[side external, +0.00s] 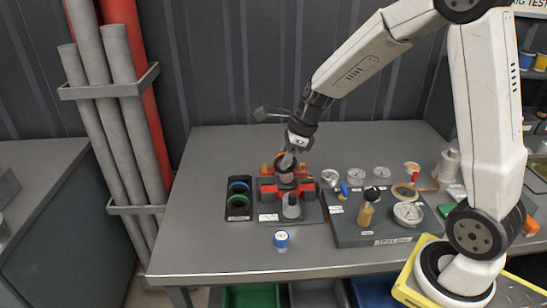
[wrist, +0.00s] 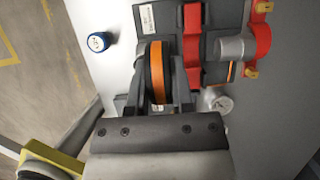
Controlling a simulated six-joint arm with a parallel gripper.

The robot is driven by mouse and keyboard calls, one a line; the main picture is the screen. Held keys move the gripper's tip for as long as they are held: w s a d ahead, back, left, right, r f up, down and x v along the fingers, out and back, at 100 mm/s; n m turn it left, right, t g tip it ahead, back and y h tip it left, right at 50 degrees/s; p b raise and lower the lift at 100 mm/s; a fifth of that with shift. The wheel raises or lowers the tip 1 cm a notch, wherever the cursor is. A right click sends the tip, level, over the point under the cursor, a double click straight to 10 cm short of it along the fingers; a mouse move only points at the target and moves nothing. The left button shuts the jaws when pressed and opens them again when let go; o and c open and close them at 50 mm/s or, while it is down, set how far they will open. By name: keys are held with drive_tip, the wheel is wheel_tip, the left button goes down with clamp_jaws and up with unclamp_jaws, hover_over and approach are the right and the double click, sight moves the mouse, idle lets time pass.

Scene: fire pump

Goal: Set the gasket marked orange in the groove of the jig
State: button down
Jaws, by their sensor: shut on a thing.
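My gripper (wrist: 158,92) is shut on the orange gasket (wrist: 160,72), a ring with an orange band and dark sides, seen nearly edge-on between the fingers in the wrist view. In the side external view my gripper (side external: 287,160) points down over the jig (side external: 268,208), and the gasket is mostly hidden there. The jig has a dark base, red clamps (side external: 306,190) and a grey cylinder (side external: 291,207); a red clamp (wrist: 192,45) and the cylinder (wrist: 232,48) also show in the wrist view. I cannot see the groove clearly, nor whether the gasket touches the jig.
A black tray (side external: 238,214) left of the jig holds a blue ring (side external: 239,185) and a green ring (side external: 238,199). A blue-capped jar (side external: 281,240) stands in front. A grey board (side external: 375,232) with gauges and a wooden-handled tool (side external: 367,210) lies right. The table's left side is clear.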

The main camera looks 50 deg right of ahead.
drive_tip(key=s+d, duration=0.2)
drive_tip(key=s, duration=0.9)
drive_tip(key=shift+s+d+r, duration=0.2)
drive_tip(key=shift+d+r, duration=0.05)
drive_tip(key=shift+r, duration=0.2)
drive_tip(key=shift+w+d+f, duration=0.35)
drive_tip(key=shift+w+f, duration=1.2)
drive_tip(key=shift+w, duration=0.65)
drive_tip(key=shift+w+d+f, duration=0.4)
drive_tip(key=shift+w+f, duration=1.15)
drive_tip(key=shift+w, duration=0.7)
drive_tip(key=shift+w+d+f, duration=0.35)
drive_tip(key=shift+w+f, duration=1.2)
drive_tip(key=shift+w, duration=0.65)
drive_tip(key=shift+w+f, duration=0.3)
drive_tip(key=shift+f, duration=1.55)
drive_tip(key=shift+f, duration=0.15)
